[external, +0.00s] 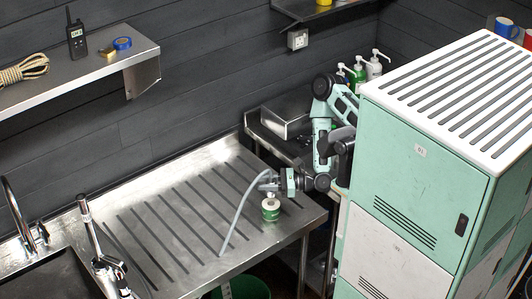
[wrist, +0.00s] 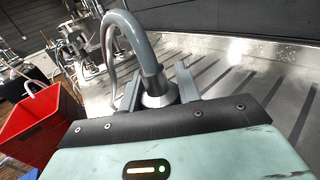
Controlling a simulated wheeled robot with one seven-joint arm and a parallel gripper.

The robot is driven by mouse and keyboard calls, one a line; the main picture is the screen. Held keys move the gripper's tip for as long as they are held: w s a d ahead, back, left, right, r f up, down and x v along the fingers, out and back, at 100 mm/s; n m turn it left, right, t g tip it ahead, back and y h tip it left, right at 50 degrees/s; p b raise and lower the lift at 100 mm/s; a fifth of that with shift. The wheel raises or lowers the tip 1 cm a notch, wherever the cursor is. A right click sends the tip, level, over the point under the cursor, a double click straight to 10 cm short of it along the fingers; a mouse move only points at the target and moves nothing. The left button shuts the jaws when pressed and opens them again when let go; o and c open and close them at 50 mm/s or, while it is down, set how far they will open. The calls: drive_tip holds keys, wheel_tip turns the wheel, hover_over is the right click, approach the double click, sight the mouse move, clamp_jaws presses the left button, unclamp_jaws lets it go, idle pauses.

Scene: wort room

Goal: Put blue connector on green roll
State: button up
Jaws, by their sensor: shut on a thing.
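My gripper (external: 270,185) is shut on the end fitting of a grey hose (external: 239,212). In the wrist view the two fingers (wrist: 158,92) flank this silvery grey fitting (wrist: 154,84), and the hose arches up from it. I see no clear blue on the fitting. The green roll (external: 270,212), a short cylinder with a pale top, stands upright on the ribbed steel drainboard near its right edge. The gripper is just above it, and a pale stub hangs between them. I cannot tell whether the stub touches the roll. The roll is hidden in the wrist view.
The hose's other end rests near the drainboard (external: 185,222) front edge. A sink with a tap (external: 30,232) is at left. A shelf (external: 85,75) holds a radio, rope and blue tape (external: 122,43). A red bin (wrist: 35,125) shows in the wrist view. Most of the drainboard is clear.

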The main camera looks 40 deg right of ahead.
drive_tip(key=shift+f+p, duration=0.35)
drive_tip(key=shift+f, duration=1.8)
drive_tip(key=shift+f, duration=0.1)
drive_tip(key=o, duration=1.1)
drive_tip(key=shift+c, duration=0.2)
drive_tip(key=shift+s+d, duration=0.15)
drive_tip(key=shift+d, duration=0.1)
drive_tip(key=b+v, duration=0.3)
drive_tip(key=v, duration=0.8)
drive_tip(key=shift+s+d, duration=0.15)
drive_tip(key=shift+s, duration=0.05)
